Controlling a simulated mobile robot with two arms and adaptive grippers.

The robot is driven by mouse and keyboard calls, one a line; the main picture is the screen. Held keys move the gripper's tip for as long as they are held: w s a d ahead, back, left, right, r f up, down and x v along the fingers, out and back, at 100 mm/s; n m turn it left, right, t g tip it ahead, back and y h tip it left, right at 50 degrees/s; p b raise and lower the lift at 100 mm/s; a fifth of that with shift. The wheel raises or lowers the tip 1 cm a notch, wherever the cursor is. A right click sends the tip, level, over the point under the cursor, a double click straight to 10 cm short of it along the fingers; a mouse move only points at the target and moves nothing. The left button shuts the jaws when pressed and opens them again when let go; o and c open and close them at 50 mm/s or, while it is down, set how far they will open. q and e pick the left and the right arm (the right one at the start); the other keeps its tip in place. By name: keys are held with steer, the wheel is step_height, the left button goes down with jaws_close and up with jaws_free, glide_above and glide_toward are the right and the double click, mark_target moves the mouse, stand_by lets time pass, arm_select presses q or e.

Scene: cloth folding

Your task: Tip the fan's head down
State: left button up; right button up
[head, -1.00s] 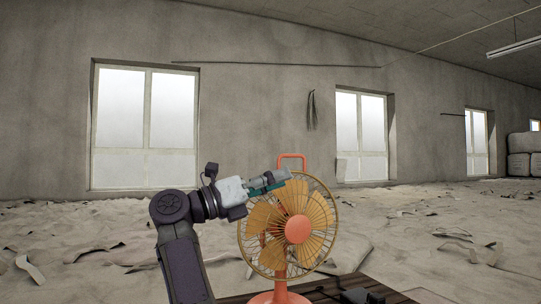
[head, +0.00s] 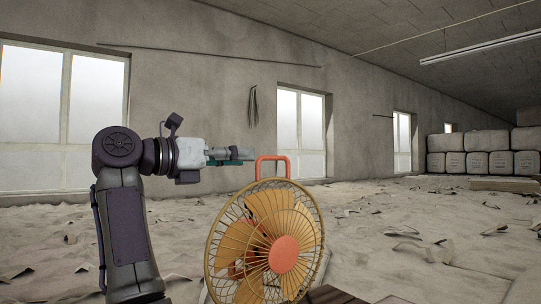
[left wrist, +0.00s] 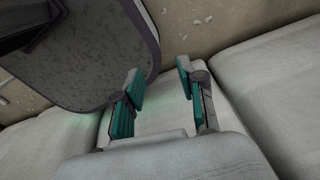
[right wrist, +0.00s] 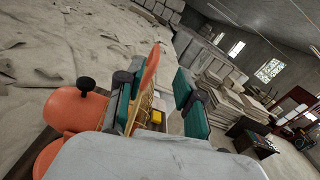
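The orange and yellow fan (head: 284,254) stands low in the middle of the head view, its round wire cage facing me and leaning slightly. Its orange handle (head: 273,158) rises above the cage; its base is out of view. My right gripper (head: 248,155) points right, just left of the handle. In the right wrist view the right gripper (right wrist: 160,100) is open, with the handle (right wrist: 151,70) and cage close to its left finger; contact is unclear. The orange motor housing (right wrist: 72,110) with a black knob is to the left. My left gripper (left wrist: 160,90) is open and empty.
A brown tabletop edge (head: 330,295) shows at the bottom. The floor (head: 400,225) is strewn with pale cloth scraps. Pale bales (head: 485,162) are stacked at the far right. Pale padded blocks (left wrist: 270,75) lie beneath the left gripper. Air right of the fan is clear.

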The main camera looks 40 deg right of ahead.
mark_target(268, 158)
steer(key=d+p, duration=0.1)
steer(key=d, duration=0.7)
steer(key=shift+s+p, duration=0.15)
steer(key=shift+p, duration=0.25)
steer(key=shift+s+d+f, duration=0.1)
steer(key=shift+s+d, duration=0.05)
steer(key=shift+d, duration=0.3)
arm_select(q)
steer(key=shift+w+r, duration=0.3)
steer(key=shift+r, duration=0.3)
steer(key=shift+w+r, duration=0.3)
steer(key=shift+r, duration=0.25)
steer(key=shift+s, duration=0.15)
arm_select(e)
jaws_close()
